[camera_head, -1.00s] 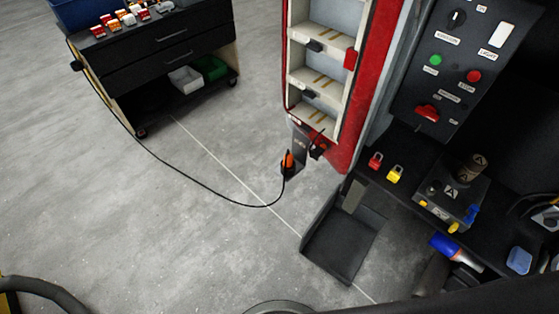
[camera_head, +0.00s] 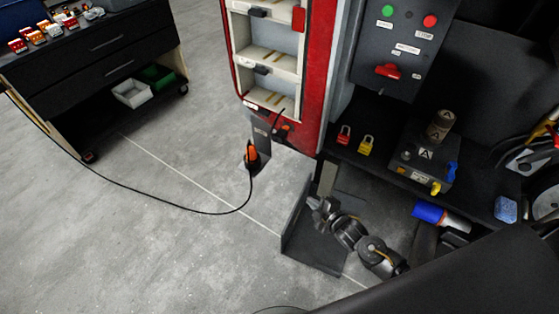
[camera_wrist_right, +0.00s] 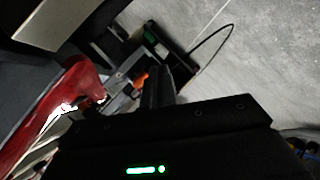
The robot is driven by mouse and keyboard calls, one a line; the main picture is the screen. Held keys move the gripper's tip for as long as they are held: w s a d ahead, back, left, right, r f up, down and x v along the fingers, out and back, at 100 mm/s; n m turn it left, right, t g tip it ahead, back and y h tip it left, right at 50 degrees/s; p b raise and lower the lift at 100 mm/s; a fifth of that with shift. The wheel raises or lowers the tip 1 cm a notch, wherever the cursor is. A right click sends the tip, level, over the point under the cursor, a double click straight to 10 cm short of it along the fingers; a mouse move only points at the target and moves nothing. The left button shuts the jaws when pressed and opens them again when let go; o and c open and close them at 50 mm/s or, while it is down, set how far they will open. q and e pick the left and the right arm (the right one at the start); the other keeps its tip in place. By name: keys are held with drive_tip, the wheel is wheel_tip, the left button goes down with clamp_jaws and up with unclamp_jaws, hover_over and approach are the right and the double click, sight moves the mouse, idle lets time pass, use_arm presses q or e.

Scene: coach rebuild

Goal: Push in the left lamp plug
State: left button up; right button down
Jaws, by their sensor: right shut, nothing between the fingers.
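An orange and black plug (camera_head: 251,154) with a black cable stands at the foot of the red-framed coach body (camera_head: 320,95), on the left. A second, smaller orange-red piece (camera_head: 283,131) sits just right of it. Which of them is the left lamp plug I cannot tell for certain. My right gripper (camera_head: 318,206) is shut and empty, below and right of both, apart from them. In the right wrist view, my dark fingers (camera_wrist_right: 158,86) partly cover the area beside an orange part (camera_wrist_right: 140,79). My left gripper is out of view.
A dark open bin (camera_head: 300,235) lies beneath my right gripper. A black bench (camera_head: 390,150) with padlocks and a control box (camera_head: 425,160) stands right. The cable runs left across the floor to a drawer cart (camera_head: 100,60). Grey floor at lower left is clear.

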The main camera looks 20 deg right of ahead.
sight(281, 136)
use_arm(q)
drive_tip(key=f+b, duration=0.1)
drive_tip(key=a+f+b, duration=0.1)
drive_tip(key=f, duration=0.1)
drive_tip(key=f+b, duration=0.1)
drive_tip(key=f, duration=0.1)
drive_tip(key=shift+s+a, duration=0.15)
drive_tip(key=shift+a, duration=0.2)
use_arm(e)
drive_tip(key=a+r+n+t+y, duration=0.1)
drive_tip(key=a+r+n+y, duration=0.1)
drive_tip(key=r, duration=0.7)
drive_tip(key=w+a+r+n+t+y, duration=0.1)
drive_tip(key=a+r+n, duration=0.3)
drive_tip(key=r, duration=0.4)
drive_tip(key=shift+a+r+n+t+y, duration=0.35)
drive_tip(key=shift+n+t+y, duration=0.45)
drive_tip(key=shift+y, duration=0.1)
drive_tip(key=shift+w, duration=0.1)
drive_tip(key=shift+w, duration=0.1)
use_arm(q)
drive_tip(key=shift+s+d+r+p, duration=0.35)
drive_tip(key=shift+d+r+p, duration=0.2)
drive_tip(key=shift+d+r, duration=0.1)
use_arm(e)
drive_tip(key=w+a, duration=0.1)
drive_tip(key=w, duration=1)
drive_tip(key=shift+w, duration=0.2)
